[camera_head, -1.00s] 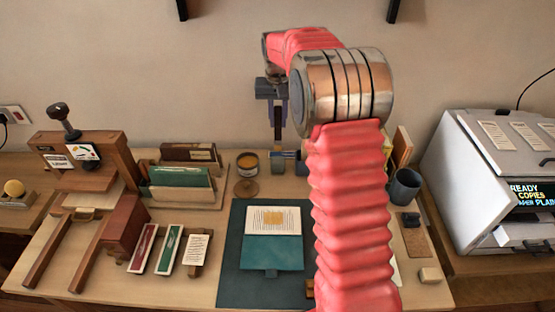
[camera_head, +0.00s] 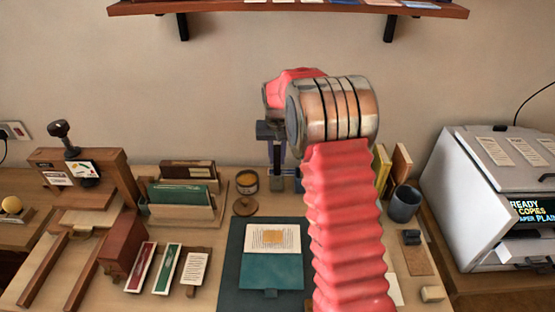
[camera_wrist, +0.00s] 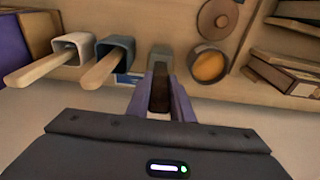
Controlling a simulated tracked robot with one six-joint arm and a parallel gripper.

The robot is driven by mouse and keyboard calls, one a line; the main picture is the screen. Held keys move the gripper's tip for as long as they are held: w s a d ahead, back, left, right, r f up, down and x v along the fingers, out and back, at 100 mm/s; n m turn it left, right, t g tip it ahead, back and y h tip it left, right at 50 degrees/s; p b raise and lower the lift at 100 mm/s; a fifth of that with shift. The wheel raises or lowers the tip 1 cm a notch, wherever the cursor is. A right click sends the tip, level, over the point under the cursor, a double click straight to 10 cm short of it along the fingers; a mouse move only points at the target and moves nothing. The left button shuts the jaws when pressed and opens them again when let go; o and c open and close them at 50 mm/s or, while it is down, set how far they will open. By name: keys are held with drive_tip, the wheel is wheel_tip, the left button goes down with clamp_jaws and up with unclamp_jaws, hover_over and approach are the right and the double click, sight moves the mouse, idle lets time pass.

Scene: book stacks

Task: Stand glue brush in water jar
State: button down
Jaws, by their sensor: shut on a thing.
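My gripper (camera_head: 277,168) is at the back of the desk, right of the glue pot (camera_head: 247,183), pointing down. In the wrist view my gripper (camera_wrist: 160,98) is shut on a dark brown upright piece, which I take as the glue brush (camera_wrist: 160,90). Just beyond the fingertips is a pale grey vessel, likely the water jar (camera_wrist: 160,58); the fingers partly cover it. I cannot tell whether the brush's lower end is inside it. The orange-filled glue pot (camera_wrist: 208,64) stands beside it, with its round lid (camera_wrist: 216,19) off.
Two square holders (camera_wrist: 72,45) (camera_wrist: 115,46) with wooden handles stand close beside the vessel. A teal mat (camera_head: 232,285) with an open book lies in front. A dark cup (camera_head: 404,204) and upright books are at right. A wall shelf (camera_head: 290,8) hangs above.

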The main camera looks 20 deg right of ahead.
drive_tip(key=shift+f, duration=0.55)
drive_tip(key=c, duration=1.6)
unclamp_jaws()
drive_tip(key=shift+f, duration=0.1)
drive_tip(key=shift+o, duration=0.2)
drive_tip(key=r, duration=0.7)
drive_tip(key=s+r, duration=0.1)
drive_tip(key=r, duration=0.3)
drive_tip(key=shift+a, duration=0.25)
drive_tip(key=shift+s+r, duration=0.15)
drive_tip(key=shift+r, duration=0.45)
